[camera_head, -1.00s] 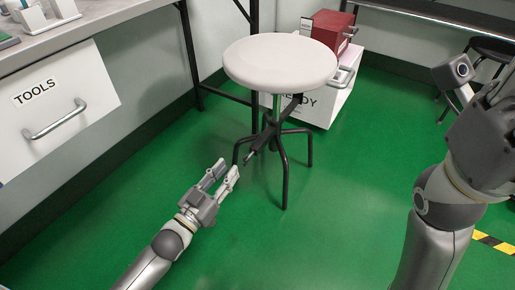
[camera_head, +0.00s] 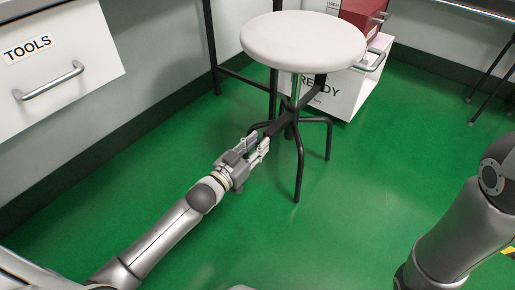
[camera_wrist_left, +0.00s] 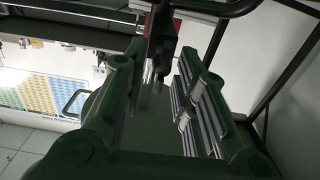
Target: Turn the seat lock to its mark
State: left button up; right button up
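A stool with a round white seat (camera_head: 303,41) stands on the green floor on black legs around a central post. A dark lever (camera_head: 281,124), seemingly the seat lock, slants down from under the seat towards my left gripper. My left gripper (camera_head: 260,143) is open at its lower end. In the left wrist view the dark lever (camera_wrist_left: 158,50) shows between the two spread fingers (camera_wrist_left: 158,95), with a small red patch near it. I cannot tell whether the fingers touch it. I cannot make out the mark. My right arm is at the right edge; its gripper is out of frame.
A white box (camera_head: 345,92) with a red case (camera_head: 362,14) on top stands behind the stool. A white drawer front (camera_head: 60,70) labelled TOOLS is at the left. A black table frame is behind the stool. The green floor in front is clear.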

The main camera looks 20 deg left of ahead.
pick_arm(q)
jog(key=shift+w+d, duration=0.1)
jog(key=shift+w, duration=0.15)
grip_shut()
jog(key=shift+r, duration=0.1)
